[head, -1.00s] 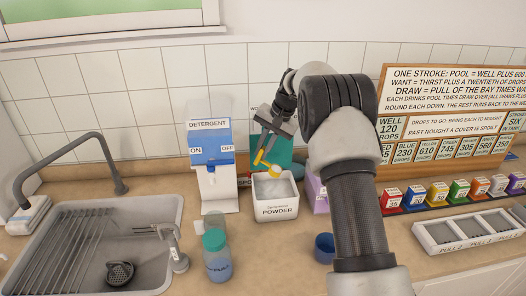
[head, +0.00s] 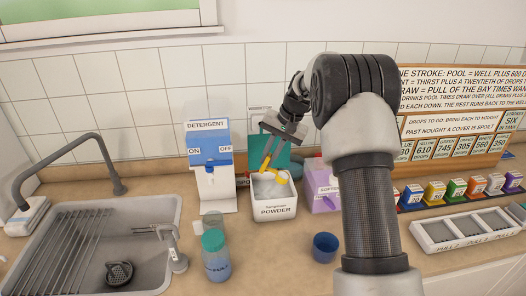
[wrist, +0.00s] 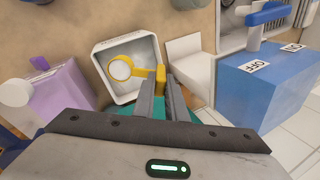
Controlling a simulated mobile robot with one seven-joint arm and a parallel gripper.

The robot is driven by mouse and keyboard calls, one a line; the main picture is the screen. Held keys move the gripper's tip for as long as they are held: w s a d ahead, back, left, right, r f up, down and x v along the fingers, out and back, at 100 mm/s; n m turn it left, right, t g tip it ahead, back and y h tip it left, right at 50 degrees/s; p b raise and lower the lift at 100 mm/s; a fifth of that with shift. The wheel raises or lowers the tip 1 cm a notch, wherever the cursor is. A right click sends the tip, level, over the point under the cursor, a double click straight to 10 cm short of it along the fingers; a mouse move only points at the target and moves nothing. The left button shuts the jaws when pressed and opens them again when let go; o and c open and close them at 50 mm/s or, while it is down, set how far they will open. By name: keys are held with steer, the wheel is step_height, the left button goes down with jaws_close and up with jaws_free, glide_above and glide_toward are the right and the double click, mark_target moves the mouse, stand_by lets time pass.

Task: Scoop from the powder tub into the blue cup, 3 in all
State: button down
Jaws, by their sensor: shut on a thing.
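The powder tub (head: 274,212) is a white open box labelled POWDER, standing on the counter beside the detergent dispenser. Pale powder (head: 266,188) shows inside it. My gripper (head: 268,164) is above the tub and shut on the handle of a yellow scoop (head: 281,178). In the wrist view my gripper (wrist: 162,88) holds the scoop (wrist: 121,68), whose round bowl lies over the tub's opening (wrist: 98,48) and looks filled with pale powder. I cannot tell whether the bowl touches the powder below. The blue cup (head: 325,248) stands upright on the counter, right and in front of the tub; its inside looks dark.
The detergent dispenser (head: 210,165) stands left of the tub and a purple softener box (head: 324,190) right of it. A teal-capped jar (head: 215,255) stands in front. The sink (head: 75,245) is at left. Small coloured boxes (head: 434,190) and a white tray (head: 462,232) are at right.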

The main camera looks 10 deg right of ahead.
steer(key=s+d+f+n+g, duration=0.1)
steer(key=s, duration=0.6)
steer(key=s+d+f+n, duration=0.2)
steer(key=s, duration=0.5)
steer(key=d+f+m+t+h+b, duration=0.1)
steer(key=d+f+m+t, duration=0.2)
steer(key=d+f+m, duration=0.2)
steer(key=s+d+m, duration=0.1)
steer(key=d+m, duration=0.2)
steer(key=m, duration=0.2)
steer(key=shift+d+m+t+h, duration=0.25)
steer(key=shift+m+t+h, duration=0.05)
steer(key=shift+m+t, duration=0.1)
steer(key=shift+b, duration=0.4)
steer(key=shift+s+d+r+t+y+b, duration=0.3)
steer(key=shift+s+t+y+b, duration=0.25)
steer(key=shift+b, duration=1.95)
steer(key=shift+s+d+r+t+y+b, duration=0.3)
steer(key=shift+t+b, duration=0.45)
steer(key=shift+b, duration=1.75)
steer(key=shift+s+d+r+t+y+b, duration=0.1)
steer(key=shift+s+d+t+y+b, duration=0.3)
steer(key=shift+b, duration=1.25)
steer(key=shift+s+d+r+t+y+b, duration=0.15)
steer(key=shift+s+t+b, duration=0.4)
steer(key=shift+b, duration=1.1)
